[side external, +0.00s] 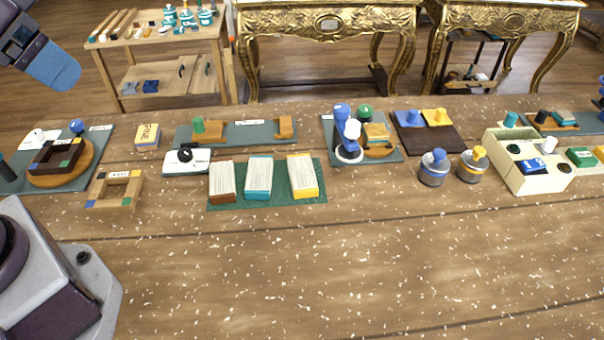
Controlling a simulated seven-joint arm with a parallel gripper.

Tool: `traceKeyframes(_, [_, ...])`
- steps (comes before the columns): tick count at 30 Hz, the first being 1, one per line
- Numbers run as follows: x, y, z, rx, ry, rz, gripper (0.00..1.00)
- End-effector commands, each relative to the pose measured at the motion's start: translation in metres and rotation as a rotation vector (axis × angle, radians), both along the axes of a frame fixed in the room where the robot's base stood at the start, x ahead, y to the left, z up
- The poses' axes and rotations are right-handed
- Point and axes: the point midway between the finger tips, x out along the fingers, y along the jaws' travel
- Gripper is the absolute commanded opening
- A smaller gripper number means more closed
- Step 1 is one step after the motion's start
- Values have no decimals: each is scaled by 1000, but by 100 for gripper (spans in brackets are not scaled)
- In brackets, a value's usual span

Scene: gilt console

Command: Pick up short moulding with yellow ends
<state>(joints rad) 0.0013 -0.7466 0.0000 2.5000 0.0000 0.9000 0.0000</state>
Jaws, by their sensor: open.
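On a green mat (220,203) stand three short, pale, ribbed blocks in a row. The right one has yellow ends (302,174) and looks like the short moulding with yellow ends. The middle one has teal ends (258,177) and the left one brown ends (222,181). My gripper (52,66) shows only partly at the upper left corner, with a blue fingertip. It is open, high above the bench and well apart from the blocks. Its other finger is not clearly seen.
Behind the mat is a grey board (240,132) with orange and green blocks. A small wooden frame (114,189) lies at left. Two round jars (434,168) and a cream box (525,170) stand at right. The bench front is clear.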

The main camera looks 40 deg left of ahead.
Motion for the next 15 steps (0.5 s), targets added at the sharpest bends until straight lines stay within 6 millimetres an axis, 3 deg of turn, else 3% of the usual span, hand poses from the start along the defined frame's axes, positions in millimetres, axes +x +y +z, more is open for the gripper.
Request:
traceKeyframes(4, [6, -3, -17, 4, 91, -12, 83])
traceKeyframes(7, [23, -7, -27, 17, 175, -34, 83])
traceKeyframes(15, [101, -29, -58, 115, 360, -282, 83])
